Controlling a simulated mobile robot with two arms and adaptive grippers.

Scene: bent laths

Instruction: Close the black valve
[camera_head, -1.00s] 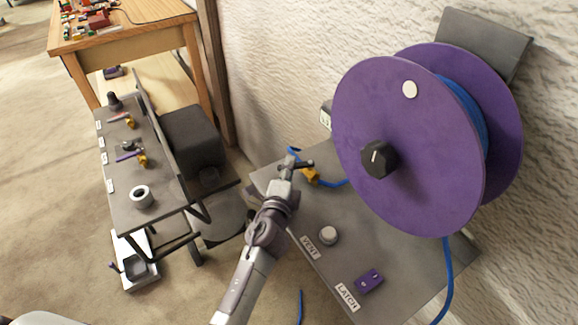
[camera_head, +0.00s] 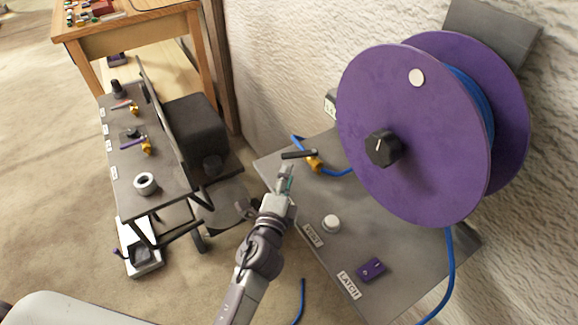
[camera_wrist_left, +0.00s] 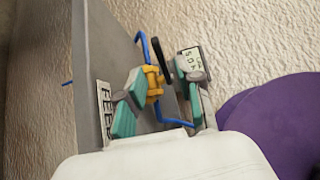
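The black valve (camera_head: 298,154) has a black bar handle on a brass body, joined to a blue hose, on the grey panel near the wall. In the left wrist view its brass body (camera_wrist_left: 153,84) and black handle (camera_wrist_left: 160,58) show between and beyond my fingers. My left gripper (camera_head: 286,171) is just on the near side of the handle in the head view, apparently clear of it. Its teal-padded fingers (camera_wrist_left: 160,84) are spread with nothing gripped. Whether a finger touches the valve cannot be told. My right gripper is not in view.
A large purple hose reel (camera_head: 415,135) stands over the panel at right. The panel bears a white knob (camera_head: 331,223) and a purple latch (camera_head: 371,269). A narrow grey bench (camera_head: 150,165) with small valves stands at left; a wooden table (camera_head: 130,45) is behind.

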